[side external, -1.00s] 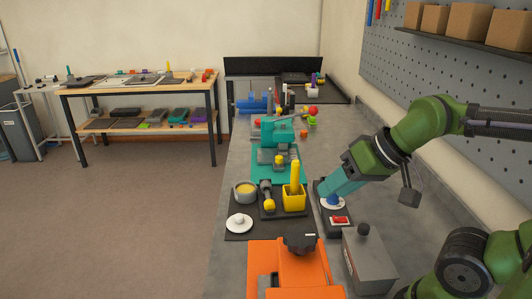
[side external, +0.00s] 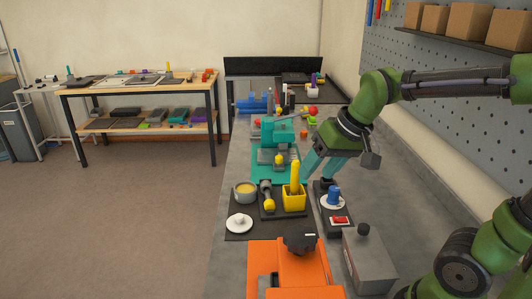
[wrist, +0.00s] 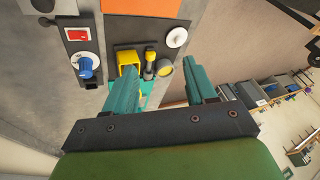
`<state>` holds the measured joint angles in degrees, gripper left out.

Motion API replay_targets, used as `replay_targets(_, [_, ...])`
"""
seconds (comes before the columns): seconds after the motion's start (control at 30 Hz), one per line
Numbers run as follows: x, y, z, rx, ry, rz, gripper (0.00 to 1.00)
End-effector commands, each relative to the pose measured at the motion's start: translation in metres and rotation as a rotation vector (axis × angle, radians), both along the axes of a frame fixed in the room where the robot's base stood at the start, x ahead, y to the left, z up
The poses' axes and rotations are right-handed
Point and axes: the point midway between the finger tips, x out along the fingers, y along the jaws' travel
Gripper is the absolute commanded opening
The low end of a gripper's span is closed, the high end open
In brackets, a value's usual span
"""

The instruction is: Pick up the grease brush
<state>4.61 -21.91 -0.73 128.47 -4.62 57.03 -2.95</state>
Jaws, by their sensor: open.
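The likely grease brush (side external: 295,173) is a yellow upright handle standing in a square yellow holder (side external: 293,201) on a dark tray. The holder also shows in the wrist view (wrist: 127,58), partly behind a finger. Left of it lies a grey and yellow tool (side external: 267,196), also seen in the wrist view (wrist: 149,62). A round pot with yellow contents (side external: 245,190) stands further left. My gripper (side external: 313,168) is open and empty, above the bench just right of and beyond the handle. Its two teal fingers (wrist: 160,75) are spread apart in the wrist view.
A dark tray with a blue knob (side external: 333,196) and a red part (side external: 340,220) sits close on the right. A grey box (side external: 369,258) and orange fixture (side external: 281,262) are nearer. A teal machine (side external: 281,135) stands behind. A white disc (side external: 239,223) lies left.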

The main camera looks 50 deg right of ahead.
Motion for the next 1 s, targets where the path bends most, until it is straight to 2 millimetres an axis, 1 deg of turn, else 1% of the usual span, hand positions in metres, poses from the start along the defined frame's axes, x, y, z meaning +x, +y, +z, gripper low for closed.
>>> replay_targets(0.03, [0.018,-0.01,0.001,-0.015,0.041,0.004,0.56])
replay_targets(0.17, [0.058,-0.035,0.002,-0.059,0.137,0.039,0.56])
replay_targets(0.3, [0.099,-0.067,-0.002,-0.106,0.242,0.091,0.56])
replay_targets(0.4, [0.126,-0.09,-0.006,-0.136,0.317,0.138,0.56])
replay_targets(0.5, [0.145,-0.109,-0.008,-0.157,0.374,0.184,0.56])
replay_targets(0.57, [0.153,-0.116,-0.005,-0.169,0.397,0.211,0.56])
replay_targets(0.63, [0.159,-0.121,0.001,-0.179,0.41,0.243,0.56])
replay_targets(0.7, [0.16,-0.121,0.015,-0.19,0.408,0.274,0.56])
replay_targets(0.73, [0.158,-0.12,0.019,-0.191,0.41,0.287,0.56])
replay_targets(0.77, [0.157,-0.119,0.019,-0.186,0.418,0.3,0.56])
replay_targets(0.87, [0.153,-0.117,0.011,-0.178,0.431,0.326,0.56])
replay_targets(0.97, [0.153,-0.117,-0.006,-0.178,0.432,0.329,0.56])
replay_targets(1.0, [0.152,-0.117,-0.015,-0.178,0.433,0.328,0.56])
